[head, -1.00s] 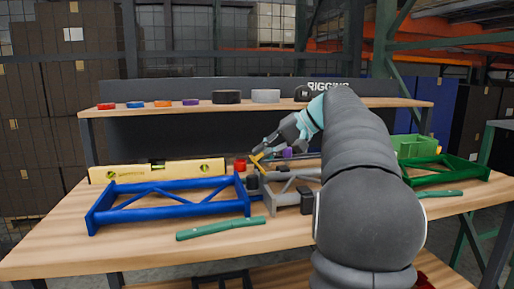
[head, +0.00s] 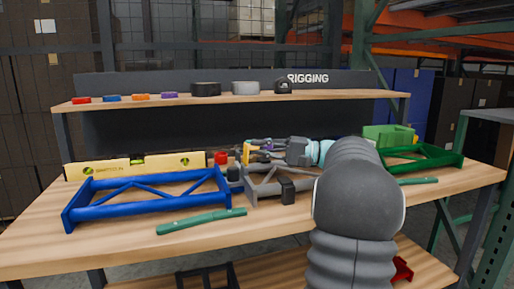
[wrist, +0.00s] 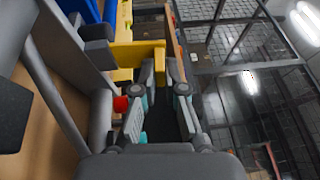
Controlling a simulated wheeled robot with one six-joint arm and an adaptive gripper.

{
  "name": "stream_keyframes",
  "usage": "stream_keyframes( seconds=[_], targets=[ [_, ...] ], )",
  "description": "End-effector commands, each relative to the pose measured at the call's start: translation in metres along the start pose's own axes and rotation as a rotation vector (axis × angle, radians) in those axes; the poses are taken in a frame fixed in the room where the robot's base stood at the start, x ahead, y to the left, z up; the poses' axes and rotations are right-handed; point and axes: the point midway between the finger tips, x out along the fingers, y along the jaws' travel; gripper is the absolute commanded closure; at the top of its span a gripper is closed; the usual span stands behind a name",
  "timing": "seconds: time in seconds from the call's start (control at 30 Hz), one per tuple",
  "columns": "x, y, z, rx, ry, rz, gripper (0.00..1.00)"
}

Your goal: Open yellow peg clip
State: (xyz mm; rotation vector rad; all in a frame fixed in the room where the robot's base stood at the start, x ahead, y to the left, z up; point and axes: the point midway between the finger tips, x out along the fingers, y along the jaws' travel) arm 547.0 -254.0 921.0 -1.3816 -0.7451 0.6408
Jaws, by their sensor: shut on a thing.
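The yellow peg clip (head: 248,149) is on the grey frame (head: 262,190) at the middle of the bench. It also shows in the wrist view (wrist: 137,53) as a yellow bar with a bent end. My gripper (head: 257,150) lies nearly level, reaching left to the clip. In the wrist view, the fingertips of my gripper (wrist: 164,70) are at the end of the yellow bar and grip it. The fingers partly hide the clip, so how far it is open cannot be told.
A blue frame (head: 147,197) and a yellow level (head: 135,166) lie to the left. A green frame (head: 420,157) and a green bin (head: 388,136) stand to the right. A green bar (head: 200,221) lies in front. A shelf with tape rolls (head: 206,89) runs behind.

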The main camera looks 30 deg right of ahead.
Motion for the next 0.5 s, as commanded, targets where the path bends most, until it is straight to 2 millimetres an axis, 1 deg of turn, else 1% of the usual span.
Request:
stream_keyframes(
  seconds=[0.2,0.5],
  targets=[
    [-0.0021,0.0024,-0.0013,0.02,0.001,-0.047,1.0],
    [-0.0024,0.0025,-0.0016,0.025,0.001,-0.058,1.0]
  ],
)
